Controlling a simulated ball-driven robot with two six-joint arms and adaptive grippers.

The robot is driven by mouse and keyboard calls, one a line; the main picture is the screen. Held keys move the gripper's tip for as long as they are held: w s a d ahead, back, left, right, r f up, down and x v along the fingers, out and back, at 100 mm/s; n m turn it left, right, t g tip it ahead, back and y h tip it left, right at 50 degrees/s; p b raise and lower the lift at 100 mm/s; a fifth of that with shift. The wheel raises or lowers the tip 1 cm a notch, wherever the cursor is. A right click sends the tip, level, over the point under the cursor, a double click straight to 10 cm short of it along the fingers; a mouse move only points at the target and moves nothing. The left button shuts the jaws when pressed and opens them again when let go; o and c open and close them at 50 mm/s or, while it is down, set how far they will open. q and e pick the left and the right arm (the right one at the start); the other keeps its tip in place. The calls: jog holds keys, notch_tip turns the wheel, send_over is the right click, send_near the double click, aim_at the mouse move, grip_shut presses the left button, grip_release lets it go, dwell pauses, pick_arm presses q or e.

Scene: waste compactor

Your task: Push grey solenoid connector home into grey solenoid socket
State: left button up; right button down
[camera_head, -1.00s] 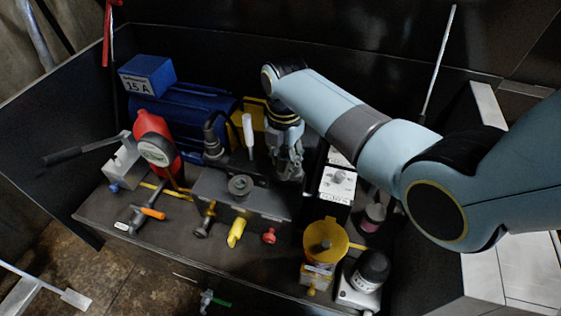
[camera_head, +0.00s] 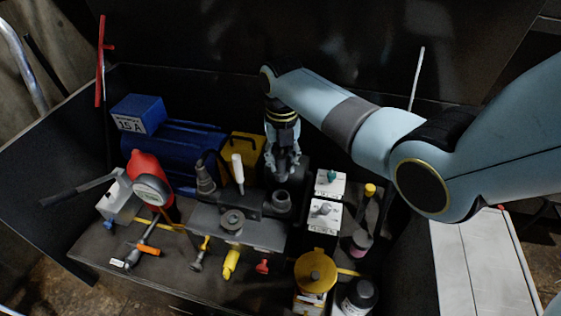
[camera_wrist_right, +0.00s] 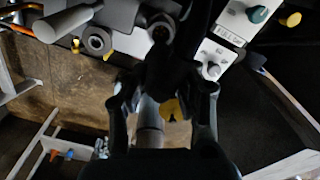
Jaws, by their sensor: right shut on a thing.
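My right gripper (camera_head: 284,168) hangs over the back of the bench, behind the dark manifold block (camera_head: 254,237). It is shut on a small dark part, which I take for the grey solenoid connector; the fingers and shadow hide most of it. In the right wrist view the fingers (camera_wrist_right: 165,88) close around that part at the centre. A round grey port (camera_head: 281,201), likely the grey solenoid socket, stands just below the fingertips in the head view. It appears as a dark ring (camera_wrist_right: 160,30) above the fingers in the wrist view. A gap shows between gripper and port. My left gripper is out of view.
A white lever handle (camera_head: 238,171) stands left of the gripper. White switch boxes (camera_head: 325,216) stand to the right. A yellow knob (camera_head: 315,268) is in front. Dark walls enclose the back.

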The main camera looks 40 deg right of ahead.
aim_at(281, 176)
jog(key=shift+f+b, duration=1.8)
jog(key=shift+f, duration=1.15)
jog(key=shift+p, duration=0.6)
jog(key=shift+f+b, duration=1.3)
jog(key=shift+f, duration=0.4)
jog(key=c, duration=1)
grip_release()
jog(key=shift+o, duration=0.2)
